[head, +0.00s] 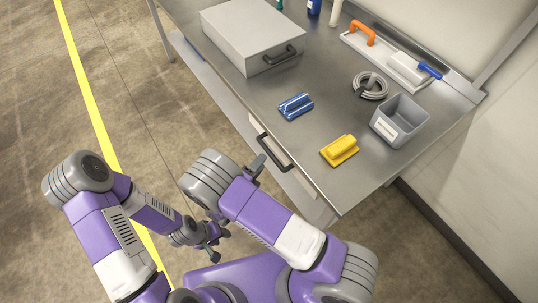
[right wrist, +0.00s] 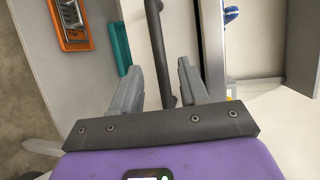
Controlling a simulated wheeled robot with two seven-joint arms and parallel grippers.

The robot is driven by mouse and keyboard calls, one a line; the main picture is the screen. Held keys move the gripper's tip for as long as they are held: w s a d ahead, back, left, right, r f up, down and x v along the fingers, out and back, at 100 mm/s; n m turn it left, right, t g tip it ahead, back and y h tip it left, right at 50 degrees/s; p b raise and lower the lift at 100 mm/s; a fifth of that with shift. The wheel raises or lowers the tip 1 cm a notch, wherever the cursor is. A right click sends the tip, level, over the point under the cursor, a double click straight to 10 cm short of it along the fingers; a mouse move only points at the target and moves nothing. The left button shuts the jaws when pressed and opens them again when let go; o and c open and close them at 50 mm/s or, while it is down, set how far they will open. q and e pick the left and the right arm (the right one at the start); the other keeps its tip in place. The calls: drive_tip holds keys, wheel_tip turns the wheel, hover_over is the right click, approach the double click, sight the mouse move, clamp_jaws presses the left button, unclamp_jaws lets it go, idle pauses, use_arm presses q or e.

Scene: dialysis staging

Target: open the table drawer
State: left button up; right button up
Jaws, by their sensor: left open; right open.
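The table drawer (head: 258,128) is set under the front edge of the metal table. Its front looks flush with the table edge, so it appears closed. Its dark bar handle (head: 276,153) sticks out from the front. My right gripper (head: 259,163) is open close to the handle. In the right wrist view, the handle (right wrist: 156,35) runs between the two spread fingers of the right gripper (right wrist: 160,68), with gaps on both sides. My left gripper (head: 214,238) is open, low over the floor and away from the table.
An orange tray (right wrist: 72,40) and a teal item (right wrist: 119,43) lie beyond the handle, seemingly below the drawer.

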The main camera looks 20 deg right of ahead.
sight(270, 152)
drive_tip(key=b+x, duration=0.1)
drive_tip(key=x, duration=0.6)
drive_tip(key=shift+s+f+b, duration=0.1)
drive_tip(key=shift+s+b, duration=0.05)
drive_tip(key=shift+b, duration=0.15)
clamp_jaws()
